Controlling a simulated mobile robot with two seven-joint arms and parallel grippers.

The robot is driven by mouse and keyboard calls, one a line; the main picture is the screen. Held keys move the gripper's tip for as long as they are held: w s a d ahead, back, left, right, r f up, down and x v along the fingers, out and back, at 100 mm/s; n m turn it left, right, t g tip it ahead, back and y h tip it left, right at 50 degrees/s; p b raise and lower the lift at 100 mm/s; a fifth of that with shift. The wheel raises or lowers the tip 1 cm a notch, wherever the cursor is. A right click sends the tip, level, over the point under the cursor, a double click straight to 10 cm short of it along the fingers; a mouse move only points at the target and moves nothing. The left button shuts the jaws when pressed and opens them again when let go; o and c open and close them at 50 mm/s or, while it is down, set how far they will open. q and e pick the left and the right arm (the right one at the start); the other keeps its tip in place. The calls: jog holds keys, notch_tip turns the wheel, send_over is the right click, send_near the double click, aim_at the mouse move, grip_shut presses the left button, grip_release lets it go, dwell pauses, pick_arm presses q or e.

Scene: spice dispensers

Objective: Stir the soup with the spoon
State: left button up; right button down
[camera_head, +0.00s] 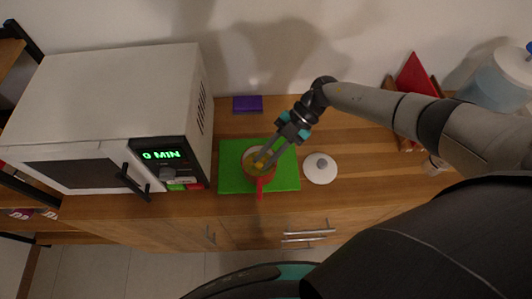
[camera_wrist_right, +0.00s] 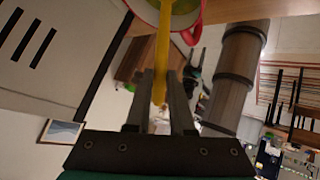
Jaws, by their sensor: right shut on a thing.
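A red pot (camera_head: 260,181) with a pale inside stands on a green board (camera_head: 232,183) on the wooden counter, its handle pointing to the front. My right gripper (camera_head: 266,157) reaches down over the pot from the right. It is shut on a yellow spoon (camera_head: 258,163), whose lower end is in the pot. In the right wrist view the spoon (camera_wrist_right: 162,62) runs between the two fingers (camera_wrist_right: 162,90) toward the pot (camera_wrist_right: 195,28). Yellow-green soup (camera_wrist_right: 183,7) shows inside the pot there. The spoon's tip is hidden. My left gripper is not in view.
A white lid (camera_head: 320,172) with a grey knob lies right of the board. A microwave (camera_head: 110,100) reading "0 MIN" stands to the left. A purple block (camera_head: 247,104) lies behind the board. A red book (camera_head: 413,75) and a clear container (camera_head: 495,82) stand at the right.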

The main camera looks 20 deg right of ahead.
notch_tip(320, 180, up, 6)
jog(key=s+p, duration=0.3)
jog(key=p, duration=0.2)
jog(key=shift+a+p, duration=0.4)
jog(key=shift+r, duration=0.2)
notch_tip(320, 180, up, 5)
jog(key=shift+w+f, duration=0.1)
dwell(0.3)
dwell(0.5)
